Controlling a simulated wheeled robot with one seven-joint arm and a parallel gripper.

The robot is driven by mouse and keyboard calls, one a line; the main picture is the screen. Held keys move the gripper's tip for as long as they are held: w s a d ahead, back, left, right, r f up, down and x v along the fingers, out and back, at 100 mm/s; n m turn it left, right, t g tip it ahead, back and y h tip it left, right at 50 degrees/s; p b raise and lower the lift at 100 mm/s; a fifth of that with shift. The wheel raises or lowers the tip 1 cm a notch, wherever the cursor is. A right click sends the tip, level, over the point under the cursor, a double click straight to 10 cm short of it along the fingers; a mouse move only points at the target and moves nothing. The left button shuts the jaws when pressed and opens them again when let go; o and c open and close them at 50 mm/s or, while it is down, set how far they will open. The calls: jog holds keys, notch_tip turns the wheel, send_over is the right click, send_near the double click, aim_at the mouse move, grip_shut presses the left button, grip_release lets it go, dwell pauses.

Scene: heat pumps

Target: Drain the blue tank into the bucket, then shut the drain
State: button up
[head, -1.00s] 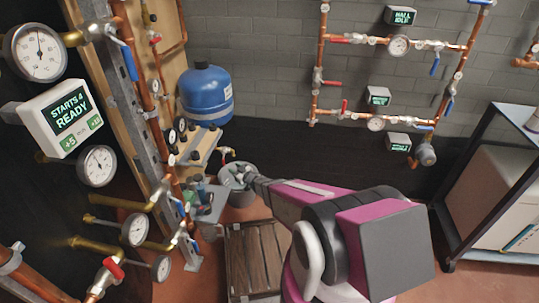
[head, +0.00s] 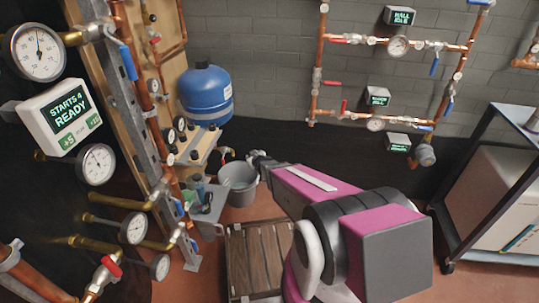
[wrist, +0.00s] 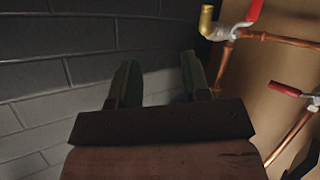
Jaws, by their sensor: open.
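The blue tank (head: 206,98) stands upright beside the wooden board, left of centre in the head view. Below it and to the right is a small valve (head: 226,153) with a red handle and some yellow. The grey bucket (head: 238,190) stands on the floor beneath that valve. My gripper (head: 254,157) is above the bucket's back edge, right of the valve and apart from it. In the wrist view the two dark fingers (wrist: 158,82) are spread, with nothing clearly gripped between them. Red lever handles (wrist: 287,89) on copper pipes are to their right.
A wooden crate or pallet (head: 258,258) lies on the floor in front of the bucket. Gauges, valves and a "STARTS 4 READY" display (head: 68,117) crowd the left. Copper pipework hangs on the grey brick wall (head: 270,70). A shelf cart (head: 495,190) stands at right.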

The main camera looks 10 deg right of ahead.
jog(key=s+d+r+m+g+h, duration=0.2)
jog(key=s+d+r+g+h, duration=0.1)
jog(key=s+d+r, duration=0.3)
jog(key=shift+s+d+m+g+h, duration=0.15)
jog(key=shift+d+m+g+h, duration=0.25)
jog(key=shift+d+h, duration=0.3)
